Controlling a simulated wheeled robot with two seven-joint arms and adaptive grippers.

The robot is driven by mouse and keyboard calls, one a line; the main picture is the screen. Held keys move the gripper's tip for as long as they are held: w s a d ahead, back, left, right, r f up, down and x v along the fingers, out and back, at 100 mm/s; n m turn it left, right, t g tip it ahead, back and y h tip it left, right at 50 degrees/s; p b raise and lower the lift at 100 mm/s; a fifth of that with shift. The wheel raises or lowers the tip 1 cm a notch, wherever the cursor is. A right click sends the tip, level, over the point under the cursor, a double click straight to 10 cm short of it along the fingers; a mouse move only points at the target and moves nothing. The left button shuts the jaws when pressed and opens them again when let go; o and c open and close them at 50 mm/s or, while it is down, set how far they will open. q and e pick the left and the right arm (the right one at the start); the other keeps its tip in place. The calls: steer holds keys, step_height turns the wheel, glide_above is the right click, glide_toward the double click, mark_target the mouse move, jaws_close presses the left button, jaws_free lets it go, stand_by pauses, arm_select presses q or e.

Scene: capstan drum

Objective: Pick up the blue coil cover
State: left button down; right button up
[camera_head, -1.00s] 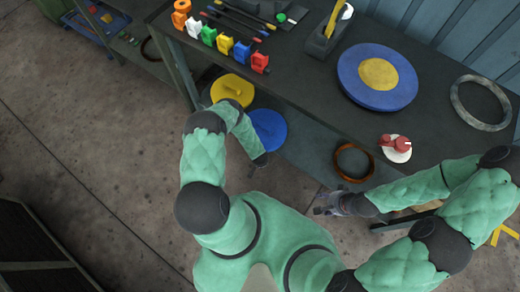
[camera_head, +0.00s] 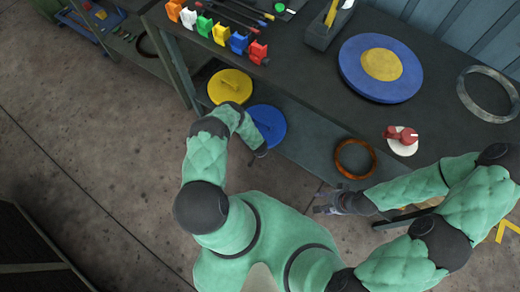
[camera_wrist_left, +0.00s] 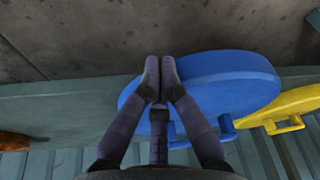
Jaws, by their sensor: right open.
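The blue coil cover (camera_head: 270,126) is a flat round disc with a handle, on the lower shelf beside the yellow cover. My left arm partly hides it in the head view. In the left wrist view the blue cover (camera_wrist_left: 225,82) lies behind and right of my left gripper (camera_wrist_left: 160,68), with its handle low at the right, away from the fingertips. The left fingertips are together with nothing visible between them. Whether they touch the disc I cannot tell. My right gripper (camera_head: 326,203) is open and empty, in front of the shelf, left of the right forearm.
The yellow cover (camera_head: 229,87) lies close beside the blue one. A copper-coloured ring (camera_head: 355,174) lies on the lower shelf at the right. The tabletop (camera_head: 300,85) overhangs, holding coloured clips, a large blue-yellow disc (camera_head: 381,68) and a grey ring (camera_head: 462,92).

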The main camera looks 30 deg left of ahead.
arm_select(q)
steer(key=shift+w+a+b, duration=0.4)
steer(key=shift+w+b, duration=0.35)
steer(key=shift+b, duration=0.25)
